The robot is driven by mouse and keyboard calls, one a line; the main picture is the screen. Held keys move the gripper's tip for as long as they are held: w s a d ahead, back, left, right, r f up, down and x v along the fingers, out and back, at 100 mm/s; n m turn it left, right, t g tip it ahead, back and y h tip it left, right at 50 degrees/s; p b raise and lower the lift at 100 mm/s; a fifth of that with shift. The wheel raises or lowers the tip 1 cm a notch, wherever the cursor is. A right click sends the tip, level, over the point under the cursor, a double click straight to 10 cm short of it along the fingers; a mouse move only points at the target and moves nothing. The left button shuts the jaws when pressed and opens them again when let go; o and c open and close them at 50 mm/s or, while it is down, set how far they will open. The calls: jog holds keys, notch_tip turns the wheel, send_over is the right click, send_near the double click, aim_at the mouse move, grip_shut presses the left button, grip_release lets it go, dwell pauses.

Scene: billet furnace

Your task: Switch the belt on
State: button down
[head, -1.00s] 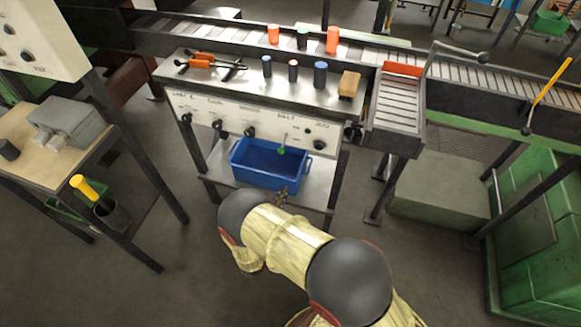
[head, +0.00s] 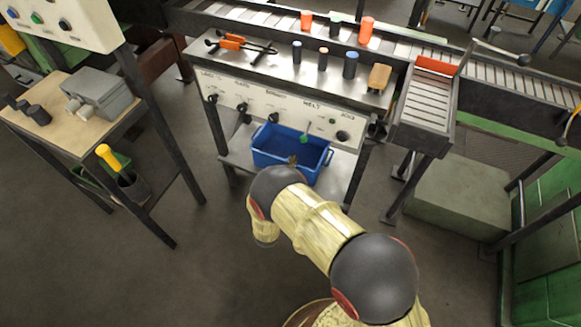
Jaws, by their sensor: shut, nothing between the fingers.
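The control panel (head: 228,92) is the pale front face of the metal bench.
A blue bin (head: 262,158) stands on the shelf under the panel. Several dark knobs (head: 343,136) share the panel. Tongs (head: 240,42), small cylinders (head: 350,64) and a wooden block (head: 379,78) lie or stand on the bench top. A side table (head: 50,120) stands left. Floor between is clear.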

jog(key=w+d+r+b, duration=0.2)
jog(key=w+r, duration=0.1)
jog(key=r, duration=0.1)
jog(key=shift+w+r+b, duration=0.2)
jog(key=shift+w+b, duration=0.15)
jog(key=shift+b, duration=0.05)
jog(key=shift+r, duration=0.1)
dwell(0.4)
jog(key=shift+s+r+g+p, duration=0.2)
jog(key=shift+g+p, duration=0.4)
jog(key=shift+p, duration=0.4)
jog(key=shift+a, duration=0.1)
